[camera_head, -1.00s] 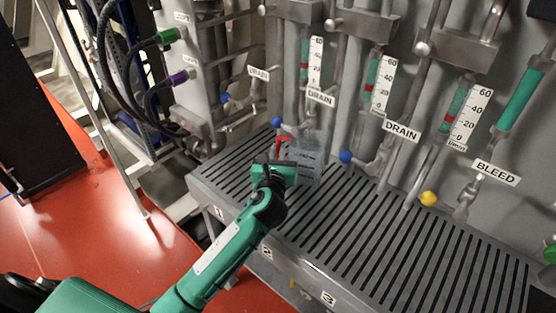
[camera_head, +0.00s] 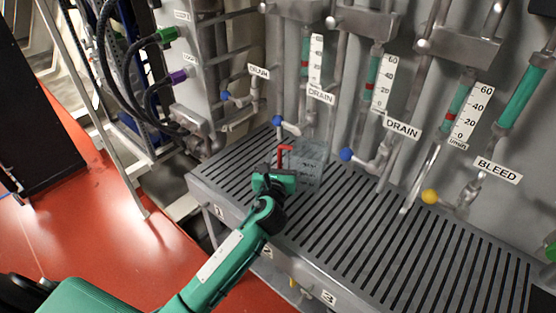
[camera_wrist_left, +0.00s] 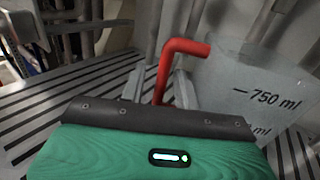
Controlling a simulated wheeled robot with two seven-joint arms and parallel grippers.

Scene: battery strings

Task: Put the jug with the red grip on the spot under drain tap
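The jug (camera_head: 312,166) is clear with a red grip (camera_head: 284,153). It looks upright over the slatted grey bench, in front of the wall taps; its base is too faint to tell contact. In the left wrist view the red grip (camera_wrist_left: 172,66) stands between my left gripper's (camera_wrist_left: 159,90) two grey fingers. A narrow gap shows on each side, so the gripper looks open around the grip. The jug's wall (camera_wrist_left: 255,85) with a 750 ml mark is to its right. Taps with DRAIN signs (camera_head: 321,97) (camera_head: 402,129) are behind the jug. My right gripper is not in view.
The slatted bench (camera_head: 400,250) is bare to the right, with numbers on its front edge. Blue tap knobs (camera_head: 278,121) (camera_head: 346,155) and a yellow knob (camera_head: 430,196) stick out above it. A BLEED sign (camera_head: 497,170) and gauges line the wall. Hoses hang at left.

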